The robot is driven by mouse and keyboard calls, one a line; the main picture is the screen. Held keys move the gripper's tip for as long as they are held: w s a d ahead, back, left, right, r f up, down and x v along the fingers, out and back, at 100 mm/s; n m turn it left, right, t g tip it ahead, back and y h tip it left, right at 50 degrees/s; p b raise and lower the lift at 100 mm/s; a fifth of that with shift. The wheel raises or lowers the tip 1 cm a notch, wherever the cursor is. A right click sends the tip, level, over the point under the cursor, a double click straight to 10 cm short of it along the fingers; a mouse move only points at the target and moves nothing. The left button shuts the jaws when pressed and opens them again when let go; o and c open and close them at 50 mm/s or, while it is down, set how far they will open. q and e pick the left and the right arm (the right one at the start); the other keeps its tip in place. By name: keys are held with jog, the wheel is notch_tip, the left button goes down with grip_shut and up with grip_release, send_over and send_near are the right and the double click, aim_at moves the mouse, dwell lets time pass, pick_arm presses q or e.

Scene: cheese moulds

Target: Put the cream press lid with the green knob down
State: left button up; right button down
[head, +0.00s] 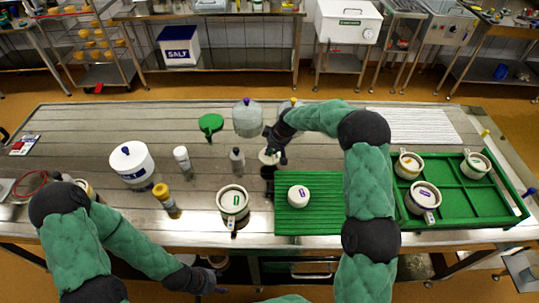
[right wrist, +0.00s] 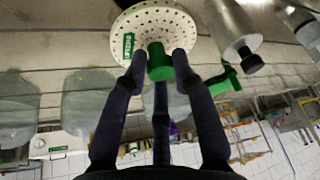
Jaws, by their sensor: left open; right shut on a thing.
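The cream press lid (right wrist: 157,25) is a round perforated disc with a green label and a green knob (right wrist: 160,62). My right gripper (right wrist: 158,78) is shut on the knob. In the head view the lid (head: 267,157) shows under my right gripper (head: 274,148), near the table's middle; I cannot tell whether it touches the table. A cream mould with a green label (head: 233,201) stands at the front, left of the green ridged mat (head: 322,219). My left gripper (head: 215,278) is low at the table's front edge, its fingers hard to make out.
A white mould with a purple label (head: 298,196) sits on the mat. A green tray (head: 462,205) with several moulds is at right. A grey bottle (head: 237,160), a clear jar (head: 247,118) and a green paddle (head: 210,123) stand near the lid.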

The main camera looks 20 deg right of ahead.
aim_at(270, 155)
jog(key=shift+w+a+f, duration=0.1)
jog(key=shift+w+f, duration=0.6)
jog(key=shift+f, duration=0.2)
notch_tip(270, 155, down, 3)
jog(key=shift+w+f, duration=0.15)
jog(key=c, duration=1)
grip_release()
jog(key=shift+f+b, duration=0.15)
jog(key=shift+b, duration=0.15)
jog(key=shift+r, duration=0.55)
jog(key=p+v, duration=0.1)
jog(key=v, duration=1)
jog(key=shift+s, duration=0.2)
